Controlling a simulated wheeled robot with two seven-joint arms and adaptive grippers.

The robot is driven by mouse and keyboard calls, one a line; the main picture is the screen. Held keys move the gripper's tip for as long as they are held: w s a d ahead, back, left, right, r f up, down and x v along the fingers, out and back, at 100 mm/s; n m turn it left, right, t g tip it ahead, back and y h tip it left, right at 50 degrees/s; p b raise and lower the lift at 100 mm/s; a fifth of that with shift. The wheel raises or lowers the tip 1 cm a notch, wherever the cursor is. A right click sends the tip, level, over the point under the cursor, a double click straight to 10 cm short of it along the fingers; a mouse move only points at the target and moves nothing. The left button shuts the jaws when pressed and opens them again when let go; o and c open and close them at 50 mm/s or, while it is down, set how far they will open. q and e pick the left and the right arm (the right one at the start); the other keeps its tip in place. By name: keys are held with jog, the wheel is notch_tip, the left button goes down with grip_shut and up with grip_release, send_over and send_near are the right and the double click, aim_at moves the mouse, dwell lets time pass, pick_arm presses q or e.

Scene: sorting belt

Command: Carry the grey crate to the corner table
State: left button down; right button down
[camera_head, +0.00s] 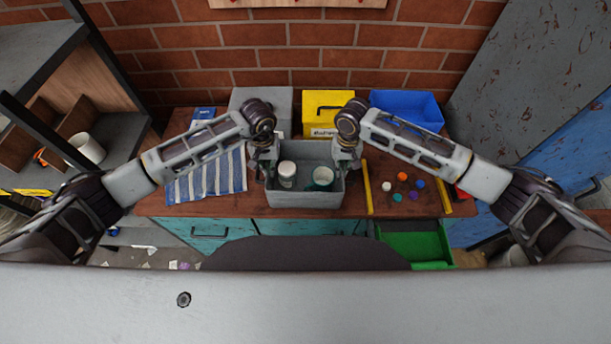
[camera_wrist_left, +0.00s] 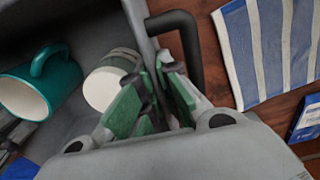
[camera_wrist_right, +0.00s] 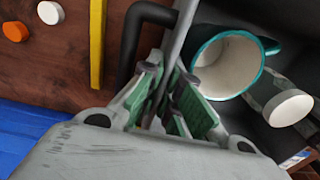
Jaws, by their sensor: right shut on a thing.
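The grey crate (camera_head: 305,199) is upright at the front middle of the wooden bench; I cannot tell whether it rests on the bench or is slightly above it. It holds a white jar (camera_head: 287,170) and a green-and-white mug (camera_head: 322,177). My left gripper (camera_wrist_left: 157,85) has its fingers close on both sides of the crate's left wall, beside a dark handle (camera_wrist_left: 187,35). My right gripper (camera_wrist_right: 168,85) is shut on the crate's right wall, beside the other dark handle (camera_wrist_right: 133,40). I cannot make out a corner table.
Behind the crate stand a grey bin (camera_head: 262,97), a yellow bin (camera_head: 330,103) and a blue bin (camera_head: 408,108). A striped cloth (camera_head: 207,178) lies left; several coloured discs and yellow strips (camera_head: 367,187) lie right. A green drawer (camera_head: 412,246) stands open below. Shelving is left.

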pick_arm(q)
jog(key=shift+r, duration=0.2)
pick_arm(e)
jog(key=shift+w+r, duration=0.1)
jog(key=shift+r, duration=0.15)
